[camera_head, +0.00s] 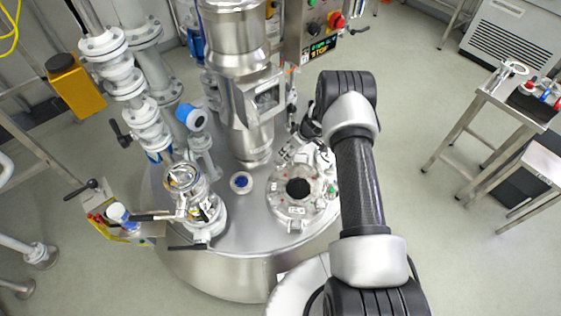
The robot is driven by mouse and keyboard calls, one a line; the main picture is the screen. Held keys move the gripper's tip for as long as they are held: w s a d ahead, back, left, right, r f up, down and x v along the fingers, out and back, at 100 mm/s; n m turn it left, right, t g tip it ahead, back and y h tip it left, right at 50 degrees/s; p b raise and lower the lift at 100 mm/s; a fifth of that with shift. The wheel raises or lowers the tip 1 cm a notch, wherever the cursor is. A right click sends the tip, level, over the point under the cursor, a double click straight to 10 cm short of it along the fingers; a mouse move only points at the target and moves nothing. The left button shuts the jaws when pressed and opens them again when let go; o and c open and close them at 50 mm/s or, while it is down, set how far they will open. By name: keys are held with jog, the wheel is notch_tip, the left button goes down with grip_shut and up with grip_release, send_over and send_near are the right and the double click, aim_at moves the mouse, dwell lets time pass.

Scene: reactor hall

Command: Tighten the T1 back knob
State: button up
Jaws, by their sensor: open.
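A round hatch lid (284,209) with a dark round glass in its middle sits on top of the steel reactor vessel (243,235). Small clamps and knobs stand around the lid's rim, and labels too small to read are on it. The knob at the back of the lid is largely hidden by my gripper and wrist. My gripper (297,150) is just above the back edge of the lid, pointing down and left. It is open. I cannot tell whether its fingers are around the back knob or touch it.
A tall steel agitator column (235,90) stands close behind and left of the lid. Valves and white pipes (140,90) stand on the left. A control box (315,25) with a red switch is behind. A steel side table (490,108) is at right; the floor between is clear.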

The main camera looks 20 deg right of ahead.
aim_at(279, 162)
jog(key=b+x, duration=0.6)
jog(key=x, duration=0.9)
jog(key=shift+s, duration=0.1)
jog(key=shift+c, duration=0.2)
jog(key=c, duration=1)
